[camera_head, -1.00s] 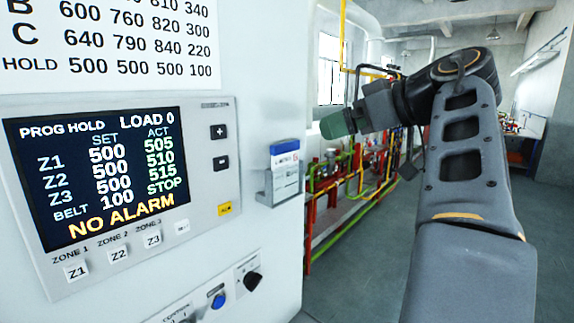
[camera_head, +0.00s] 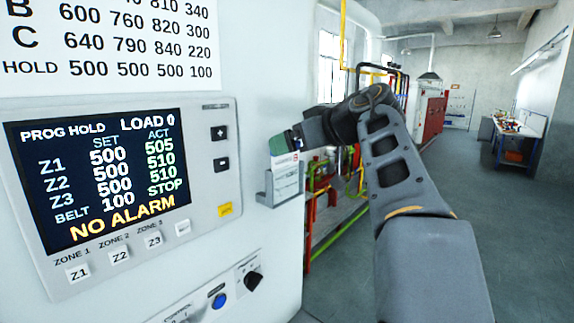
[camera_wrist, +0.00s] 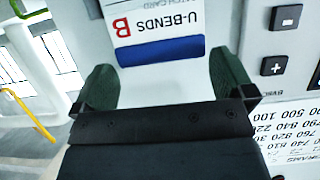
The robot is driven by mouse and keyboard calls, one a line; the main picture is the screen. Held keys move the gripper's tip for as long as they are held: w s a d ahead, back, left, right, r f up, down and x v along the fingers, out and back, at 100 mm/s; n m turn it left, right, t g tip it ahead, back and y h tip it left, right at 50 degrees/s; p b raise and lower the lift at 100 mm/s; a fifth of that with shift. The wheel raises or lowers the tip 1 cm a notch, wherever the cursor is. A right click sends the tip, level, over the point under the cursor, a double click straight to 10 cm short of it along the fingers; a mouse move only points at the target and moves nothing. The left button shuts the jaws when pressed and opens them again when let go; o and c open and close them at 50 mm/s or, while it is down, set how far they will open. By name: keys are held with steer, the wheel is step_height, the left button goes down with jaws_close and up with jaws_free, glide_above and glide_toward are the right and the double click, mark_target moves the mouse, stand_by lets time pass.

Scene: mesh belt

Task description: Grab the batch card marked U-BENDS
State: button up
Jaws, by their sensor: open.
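The batch card marked U-BENDS (camera_wrist: 158,22) shows upside down in the wrist view, white with a blue band and a red B. In the head view the card (camera_head: 286,172) stands in a small grey holder (camera_head: 281,192) on the side of the white cabinet. My gripper (camera_wrist: 162,62) is open, with one green finger on each side of the card's blue band. In the head view my gripper (camera_head: 283,146) covers the card's top. I cannot tell whether the fingers touch the card.
The control panel (camera_head: 222,115) with its screen and buttons is left of the holder. Red, green and yellow pipes (camera_head: 325,205) run behind and right of it. Open floor (camera_head: 440,190) lies to the right.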

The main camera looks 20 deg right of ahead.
steer(key=shift+w+a+f, duration=0.3)
steer(key=shift+w, duration=0.3)
steer(key=c, duration=0.8)
steer(key=shift+r, duration=0.1)
